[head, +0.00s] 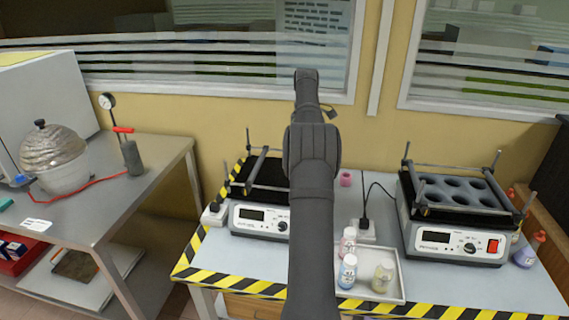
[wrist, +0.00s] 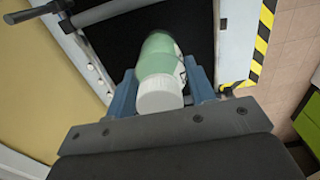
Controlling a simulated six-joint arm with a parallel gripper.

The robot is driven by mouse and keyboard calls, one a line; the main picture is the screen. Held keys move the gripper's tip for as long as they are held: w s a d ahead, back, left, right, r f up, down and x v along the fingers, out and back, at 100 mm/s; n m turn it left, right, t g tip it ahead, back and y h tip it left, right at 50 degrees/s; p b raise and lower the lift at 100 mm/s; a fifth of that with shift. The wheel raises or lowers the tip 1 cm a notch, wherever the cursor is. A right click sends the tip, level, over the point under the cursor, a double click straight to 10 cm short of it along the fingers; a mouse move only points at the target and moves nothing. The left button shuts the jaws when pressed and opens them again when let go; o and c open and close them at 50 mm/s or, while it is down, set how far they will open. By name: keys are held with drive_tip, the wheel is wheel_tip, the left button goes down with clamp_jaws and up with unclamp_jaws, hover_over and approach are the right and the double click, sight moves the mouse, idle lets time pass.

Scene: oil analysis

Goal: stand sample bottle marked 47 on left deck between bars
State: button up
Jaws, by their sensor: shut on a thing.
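In the wrist view my gripper (wrist: 162,84) is shut on a green bottle (wrist: 160,58) with a white cap (wrist: 159,96). The cap end is nearest the camera; the number on its label cannot be read. Behind the bottle is the black surface of a deck (wrist: 110,45), with a bar (wrist: 38,11) at upper left. I cannot tell whether the bottle touches the deck. In the head view the left deck (head: 262,172) is black with bars around it, on a white device. My arm hides the gripper, the held bottle and part of this deck.
A tray (head: 394,265) at the front holds a pink-labelled bottle (head: 348,243), a blue-labelled bottle (head: 347,272) and a yellowish bottle (head: 382,277). The right device (head: 452,243) has a deck with round wells. A small pink item (head: 346,179) stands behind the tray.

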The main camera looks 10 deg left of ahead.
drive_tip(key=shift+w+a+f, duration=0.4)
drive_tip(key=shift+a+f, duration=0.75)
drive_tip(key=shift+f, duration=0.25)
drive_tip(key=shift+w+a+f, duration=0.35)
drive_tip(key=shift+a+f, duration=0.8)
drive_tip(key=shift+f, duration=0.25)
drive_tip(key=shift+w+a+f, duration=0.4)
drive_tip(key=shift+a+f, duration=0.75)
drive_tip(key=shift+f, duration=0.25)
drive_tip(key=shift+f, duration=0.1)
drive_tip(key=o, duration=1.1)
drive_tip(key=shift+f, duration=0.1)
drive_tip(key=shift+r, duration=3.95)
drive_tip(key=shift+f, duration=0.15)
drive_tip(key=shift+f, duration=1.65)
